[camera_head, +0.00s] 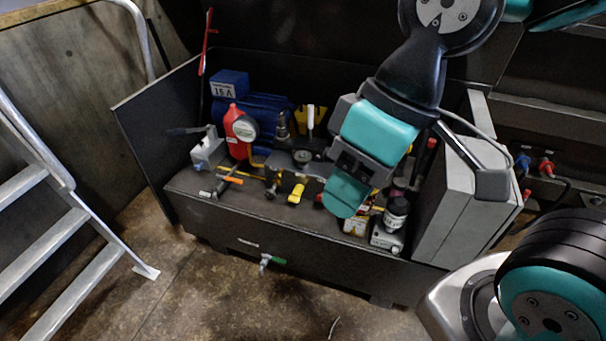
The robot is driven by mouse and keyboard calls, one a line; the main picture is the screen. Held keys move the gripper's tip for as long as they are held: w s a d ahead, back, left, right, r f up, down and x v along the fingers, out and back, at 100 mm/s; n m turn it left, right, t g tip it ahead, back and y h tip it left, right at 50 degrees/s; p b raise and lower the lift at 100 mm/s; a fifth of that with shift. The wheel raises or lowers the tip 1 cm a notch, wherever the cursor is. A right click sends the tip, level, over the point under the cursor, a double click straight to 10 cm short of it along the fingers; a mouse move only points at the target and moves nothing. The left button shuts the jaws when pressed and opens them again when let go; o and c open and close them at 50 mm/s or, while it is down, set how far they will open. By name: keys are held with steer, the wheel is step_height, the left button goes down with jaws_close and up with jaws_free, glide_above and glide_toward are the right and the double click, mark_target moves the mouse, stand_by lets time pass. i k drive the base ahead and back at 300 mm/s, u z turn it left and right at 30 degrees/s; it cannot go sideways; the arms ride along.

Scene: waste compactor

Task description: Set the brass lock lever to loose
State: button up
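A small brass-coloured piece (271,187) shows on the front part of the dark bench, left of a yellow-handled piece (296,193). It may be the brass lock lever, but it is too small to tell, and so is its position. My gripper (345,192) is at the end of the teal and dark arm, above the bench to the right of these pieces. The arm's end hides part of the bench behind it. The fingers are not clear enough to show whether they are open or shut.
Around the arm's end stand a red bottle with a round gauge (244,127), a blue box (229,85), a grey vise-like block (208,149), a dark jar (396,211) and a large grey case (465,185). Metal steps (60,235) stand left.

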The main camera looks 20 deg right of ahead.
mark_target(279, 175)
steer(key=u, duration=1.85)
steer(key=i, duration=2.05)
steer(key=z, duration=2.65)
